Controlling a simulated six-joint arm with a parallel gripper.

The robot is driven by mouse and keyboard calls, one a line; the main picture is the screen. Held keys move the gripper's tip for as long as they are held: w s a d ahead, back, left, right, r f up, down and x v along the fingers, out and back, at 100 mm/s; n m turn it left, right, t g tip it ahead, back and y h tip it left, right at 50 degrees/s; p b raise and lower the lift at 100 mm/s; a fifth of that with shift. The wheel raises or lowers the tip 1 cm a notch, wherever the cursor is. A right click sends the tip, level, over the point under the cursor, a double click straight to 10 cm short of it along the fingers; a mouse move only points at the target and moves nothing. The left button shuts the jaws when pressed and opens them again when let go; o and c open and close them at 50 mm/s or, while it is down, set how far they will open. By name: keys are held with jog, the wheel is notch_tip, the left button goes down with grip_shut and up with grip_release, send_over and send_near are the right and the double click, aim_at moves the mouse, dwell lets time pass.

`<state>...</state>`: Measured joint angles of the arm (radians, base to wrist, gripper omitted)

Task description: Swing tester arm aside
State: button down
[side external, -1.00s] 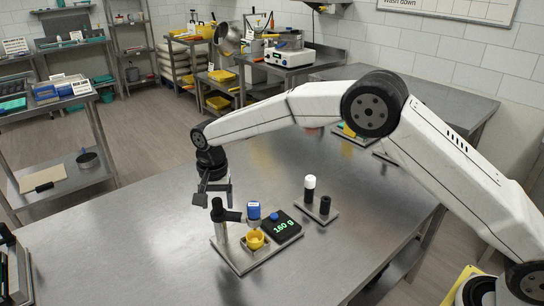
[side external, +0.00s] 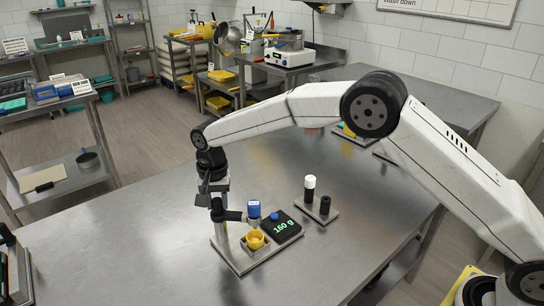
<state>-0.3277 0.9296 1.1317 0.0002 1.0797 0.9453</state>
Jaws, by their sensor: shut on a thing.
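The tester stand (side external: 240,262) sits on the steel table, with a silver post and a black swing arm (side external: 230,215) near the post's top. A blue-and-white tester head (side external: 254,209) hangs at the arm's far end, above a yellow cup (side external: 255,240) on the base. A black scale (side external: 284,227) reading 160 g is beside the cup. My gripper (side external: 219,207) points down at the post end of the swing arm and is shut on the arm. Its fingers overlap the arm, so the exact contact is partly hidden.
A small plate (side external: 325,214) with a white-topped cylinder (side external: 309,188) and a shorter black one stands right of the scale. The steel table (side external: 140,235) is clear left of the stand. A dark device edge (side external: 15,270) is at the far left.

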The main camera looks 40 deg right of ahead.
aim_at(216, 200)
jog(key=n, duration=0.6)
jog(key=shift+n, duration=0.4)
jog(key=n, duration=0.6)
jog(key=shift+a+n, duration=0.1)
jog(key=shift+n, duration=0.2)
jog(key=shift+c, duration=1.8)
grip_release()
jog(key=shift+r, duration=0.15)
jog(key=shift+r, duration=3.85)
